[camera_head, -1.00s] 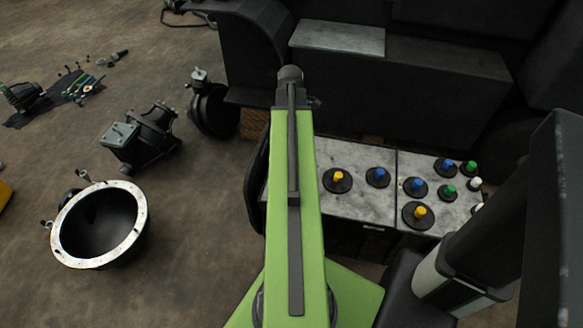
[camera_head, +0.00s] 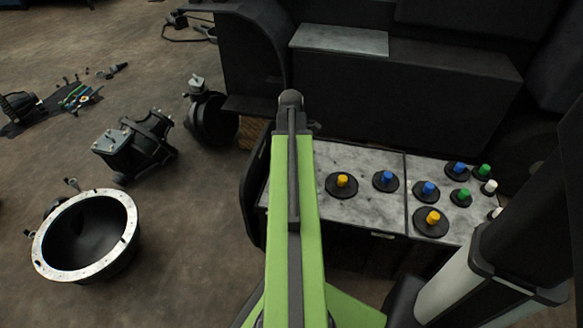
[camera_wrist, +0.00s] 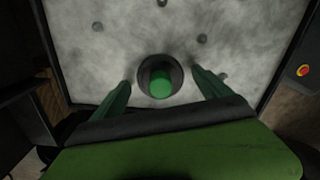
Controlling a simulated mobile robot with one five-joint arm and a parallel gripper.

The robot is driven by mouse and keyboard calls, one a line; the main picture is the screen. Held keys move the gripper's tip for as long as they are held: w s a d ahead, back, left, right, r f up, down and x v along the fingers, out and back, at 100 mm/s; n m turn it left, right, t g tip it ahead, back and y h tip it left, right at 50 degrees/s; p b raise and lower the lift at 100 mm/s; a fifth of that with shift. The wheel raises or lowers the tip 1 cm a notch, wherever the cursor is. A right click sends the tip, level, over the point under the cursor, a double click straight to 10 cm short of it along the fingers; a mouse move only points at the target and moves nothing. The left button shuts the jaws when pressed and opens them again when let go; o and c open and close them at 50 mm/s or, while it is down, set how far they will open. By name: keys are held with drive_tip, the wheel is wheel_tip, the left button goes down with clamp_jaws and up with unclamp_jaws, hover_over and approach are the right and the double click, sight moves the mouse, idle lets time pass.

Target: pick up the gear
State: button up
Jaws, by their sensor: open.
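In the wrist view, a dark round disc (camera_wrist: 174,70) with a green knob (camera_wrist: 160,86) sits on a pale mottled metal surface (camera_wrist: 100,45). It may be the gear; its edge shows no clear teeth. My gripper (camera_wrist: 161,80) is open, with one green finger on each side of the disc and a gap to it on both sides. How high the fingertips are above the surface is hard to tell. In the head view, my green arm hides the gripper and whatever is directly below it.
In the head view, several knobbed discs, including a yellow one (camera_head: 341,184) and a blue one (camera_head: 385,181), sit on grey cabinet tops (camera_head: 350,208). A dark forklift body (camera_head: 400,95) stands behind. A metal-rimmed housing (camera_head: 118,205) and a motor-like part (camera_head: 135,148) lie on the floor left.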

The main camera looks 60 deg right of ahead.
drive_tip(key=shift+c, duration=0.5)
drive_tip(key=c, duration=1.3)
drive_tip(key=shift+o, duration=0.2)
drive_tip(key=shift+r, duration=0.1)
drive_tip(key=shift+r+p, duration=0.55)
drive_tip(key=shift+p, duration=0.05)
wheel_tip(320, 180, up, 4)
drive_tip(key=p, duration=0.4)
drive_tip(key=s+d+r+p, duration=0.1)
drive_tip(key=s+r+p, duration=0.4)
drive_tip(key=s, duration=0.6)
drive_tip(key=shift+s+r+p, duration=0.35)
drive_tip(key=shift+r+p, duration=0.05)
